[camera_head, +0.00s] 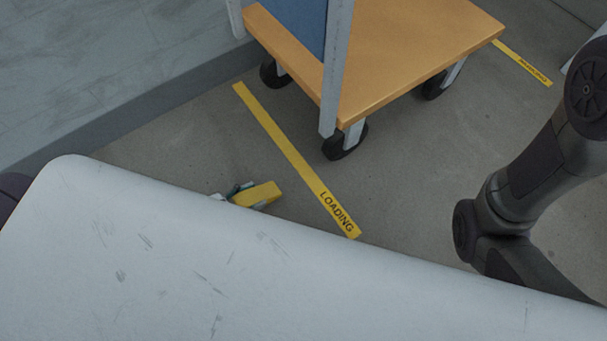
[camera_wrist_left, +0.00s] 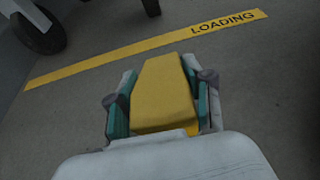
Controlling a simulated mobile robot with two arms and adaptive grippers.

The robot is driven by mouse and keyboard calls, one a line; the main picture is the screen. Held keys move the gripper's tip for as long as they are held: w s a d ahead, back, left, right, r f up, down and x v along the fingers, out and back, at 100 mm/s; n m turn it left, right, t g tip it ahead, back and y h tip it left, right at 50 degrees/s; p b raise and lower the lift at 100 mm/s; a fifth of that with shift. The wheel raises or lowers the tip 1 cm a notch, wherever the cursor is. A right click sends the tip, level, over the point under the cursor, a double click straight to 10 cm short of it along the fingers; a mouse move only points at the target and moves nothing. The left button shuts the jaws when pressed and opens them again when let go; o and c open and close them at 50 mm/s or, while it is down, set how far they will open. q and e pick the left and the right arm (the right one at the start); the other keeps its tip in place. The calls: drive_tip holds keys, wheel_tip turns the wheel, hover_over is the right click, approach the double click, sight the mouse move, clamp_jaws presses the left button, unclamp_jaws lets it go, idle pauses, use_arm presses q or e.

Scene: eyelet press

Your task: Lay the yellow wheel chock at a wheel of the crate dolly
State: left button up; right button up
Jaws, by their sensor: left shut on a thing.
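The yellow wheel chock (camera_head: 257,194) is held near the floor, just past the edge of my white body panel in the head view. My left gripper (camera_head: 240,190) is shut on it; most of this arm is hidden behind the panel. In the left wrist view the chock (camera_wrist_left: 163,92) sits between both teal-padded fingers (camera_wrist_left: 160,104). The crate dolly (camera_head: 410,45) has an orange deck and black wheels. Its nearest wheel (camera_head: 344,142) is up and right of the chock, apart from it. A wheel also shows in the left wrist view (camera_wrist_left: 38,28). My right gripper is not visible.
A yellow floor strip marked LOADING (camera_head: 290,155) runs between the chock and the dolly. A grey kerb or wall base (camera_head: 150,98) lies at the left. My right arm (camera_head: 520,190) is at the right. Floor around the near wheel is clear.

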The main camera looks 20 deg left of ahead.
sight(267, 190)
use_arm(q)
drive_tip(key=w+d, duration=0.3)
drive_tip(key=w, duration=0.1)
drive_tip(key=w+d+b, duration=0.1)
drive_tip(key=w+d, duration=0.2)
drive_tip(key=w, duration=0.1)
drive_tip(key=w+d+b, duration=0.1)
drive_tip(key=w+d, duration=0.2)
drive_tip(key=w, duration=0.1)
drive_tip(key=shift+d, duration=0.1)
drive_tip(key=f+b, duration=0.2)
drive_tip(key=b, duration=0.1)
drive_tip(key=f+b, duration=0.1)
drive_tip(key=shift+w+d+f, duration=0.2)
drive_tip(key=shift+w+f, duration=0.05)
drive_tip(key=shift+f, duration=0.05)
drive_tip(key=shift+r, duration=0.1)
drive_tip(key=o, duration=1.4)
drive_tip(key=shift+f, duration=0.2)
drive_tip(key=shift+c, duration=0.2)
drive_tip(key=shift+r, duration=0.35)
drive_tip(key=p+v, duration=0.3)
drive_tip(key=v, duration=0.9)
